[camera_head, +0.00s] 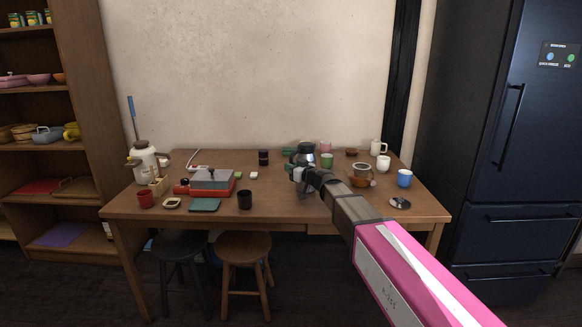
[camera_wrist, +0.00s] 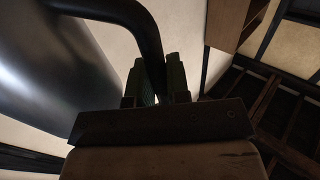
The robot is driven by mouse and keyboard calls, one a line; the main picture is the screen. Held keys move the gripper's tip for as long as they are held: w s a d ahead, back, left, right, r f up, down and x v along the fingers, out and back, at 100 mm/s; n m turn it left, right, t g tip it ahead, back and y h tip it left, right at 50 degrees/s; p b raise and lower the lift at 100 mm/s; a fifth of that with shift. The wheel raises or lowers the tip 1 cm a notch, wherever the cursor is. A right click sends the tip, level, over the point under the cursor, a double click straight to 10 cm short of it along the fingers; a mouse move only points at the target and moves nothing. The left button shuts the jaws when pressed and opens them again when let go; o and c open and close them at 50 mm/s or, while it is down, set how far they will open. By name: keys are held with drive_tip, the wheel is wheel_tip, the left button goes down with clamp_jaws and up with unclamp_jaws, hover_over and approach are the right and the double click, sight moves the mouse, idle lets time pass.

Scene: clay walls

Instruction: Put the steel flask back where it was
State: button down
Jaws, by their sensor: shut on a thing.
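The steel flask shows in the wrist view as a large smooth grey body (camera_wrist: 50,75) on the left with a dark curved handle (camera_wrist: 148,28). My gripper (camera_wrist: 160,82) is shut on that handle, one finger on each side. In the head view the flask (camera_head: 305,149) appears at the far end of my arm, over the back middle of the wooden table (camera_head: 290,208). My gripper (camera_head: 299,173) and wrist hide its lower part there. I cannot tell whether its base touches the table.
A green mug (camera_head: 327,160), a pink mug (camera_head: 325,147) and a glass pot (camera_head: 362,174) stand close to the flask's right. A black canister (camera_head: 263,157) stands to its left. A red-and-grey appliance (camera_head: 211,181) is further left. Two stools (camera_head: 243,247) stand in front.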

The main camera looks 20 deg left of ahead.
drive_tip(key=shift+f, duration=0.1)
drive_tip(key=c, duration=1.1)
unclamp_jaws()
drive_tip(key=v, duration=1.2)
